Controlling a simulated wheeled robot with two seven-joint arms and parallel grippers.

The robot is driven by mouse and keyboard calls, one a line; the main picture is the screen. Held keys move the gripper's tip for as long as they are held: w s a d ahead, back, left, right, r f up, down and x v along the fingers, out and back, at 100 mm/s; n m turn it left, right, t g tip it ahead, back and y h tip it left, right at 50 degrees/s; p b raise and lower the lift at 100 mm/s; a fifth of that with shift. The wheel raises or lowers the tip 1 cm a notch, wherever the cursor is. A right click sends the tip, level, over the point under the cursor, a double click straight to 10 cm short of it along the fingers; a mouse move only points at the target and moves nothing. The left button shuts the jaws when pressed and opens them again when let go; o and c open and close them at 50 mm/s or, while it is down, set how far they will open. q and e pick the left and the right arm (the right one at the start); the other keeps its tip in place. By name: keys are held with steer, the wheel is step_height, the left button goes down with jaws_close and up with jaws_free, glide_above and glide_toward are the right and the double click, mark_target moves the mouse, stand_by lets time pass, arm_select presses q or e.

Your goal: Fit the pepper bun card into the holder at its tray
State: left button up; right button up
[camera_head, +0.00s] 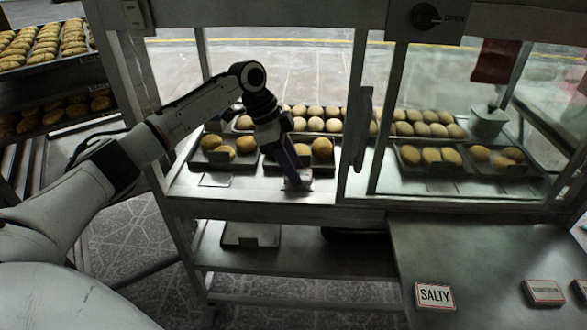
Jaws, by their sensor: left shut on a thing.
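My left gripper (299,184) is inside the glass-fronted case, pointing down in front of a tray with a few buns (321,149). It is shut on a small pale card (304,184), which is mostly hidden by the fingers, so its words cannot be read. The card is low, close to the case's front ledge (240,190). A small dark holder plate (304,161) shows at that tray's front edge. I cannot tell whether the card touches a holder. My right gripper is not in view.
Other bun trays stand left (222,155) and right (430,158), with a long row of buns (315,124) behind. A door post (357,130) stands right of my gripper. A SALTY card (435,296) and other cards (543,292) lie on the right counter (480,250).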

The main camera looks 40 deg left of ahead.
arm_select(q)
steer(key=shift+f+p, duration=0.35)
steer(key=shift+f, duration=0.2)
steer(key=o, duration=1)
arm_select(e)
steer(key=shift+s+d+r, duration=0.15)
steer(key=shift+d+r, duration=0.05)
arm_select(q)
steer(key=shift+o, duration=0.2)
steer(key=shift+r+b, duration=0.45)
steer(key=shift+b, duration=0.1)
steer(key=p+v, duration=0.2)
steer(key=v, duration=0.5)
steer(key=shift+r+p, duration=0.3)
steer(key=shift+r, duration=0.15)
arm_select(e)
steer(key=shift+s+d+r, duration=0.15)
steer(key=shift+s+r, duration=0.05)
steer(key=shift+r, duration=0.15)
